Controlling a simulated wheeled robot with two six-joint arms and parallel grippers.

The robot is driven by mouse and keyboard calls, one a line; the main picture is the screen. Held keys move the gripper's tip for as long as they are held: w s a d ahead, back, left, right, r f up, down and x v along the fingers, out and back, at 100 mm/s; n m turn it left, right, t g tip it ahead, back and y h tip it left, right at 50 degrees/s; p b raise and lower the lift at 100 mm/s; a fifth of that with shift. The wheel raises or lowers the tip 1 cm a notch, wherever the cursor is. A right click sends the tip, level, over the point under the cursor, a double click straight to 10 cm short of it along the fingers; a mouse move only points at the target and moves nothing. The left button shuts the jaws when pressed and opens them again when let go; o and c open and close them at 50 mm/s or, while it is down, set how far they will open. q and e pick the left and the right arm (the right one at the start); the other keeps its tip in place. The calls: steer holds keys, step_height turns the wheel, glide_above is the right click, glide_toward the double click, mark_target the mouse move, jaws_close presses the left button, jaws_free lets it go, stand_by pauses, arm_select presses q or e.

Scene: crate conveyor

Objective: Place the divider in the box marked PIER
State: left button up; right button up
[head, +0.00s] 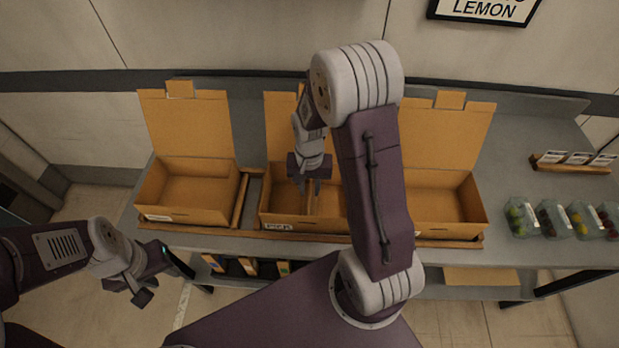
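Three open cardboard boxes stand in a row on the grey table. The middle box (278,213) has a white front label that seems to read PIER, though it is small. A thin cardboard divider (310,204) stands upright inside this box, partly hidden by my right gripper. My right gripper (309,187) points down into the middle box just above the divider; its fingers look spread apart. My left gripper (130,292) is open and empty, low in front of the table at the left.
The left box (187,215) looks empty; my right arm partly hides the right box (462,224). Clear tubs of fruit (522,220) and a card rack (570,168) stand at the right. Cartons (248,267) sit under the table's front edge.

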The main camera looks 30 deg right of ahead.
step_height(320, 180, up, 5)
steer(key=shift+r, duration=0.2)
steer(key=s+a+n+t, duration=0.1)
steer(key=s+a+n, duration=0.3)
steer(key=s+n, duration=0.2)
steer(key=shift+s+a+r, duration=0.35)
steer(key=shift+s, duration=0.8)
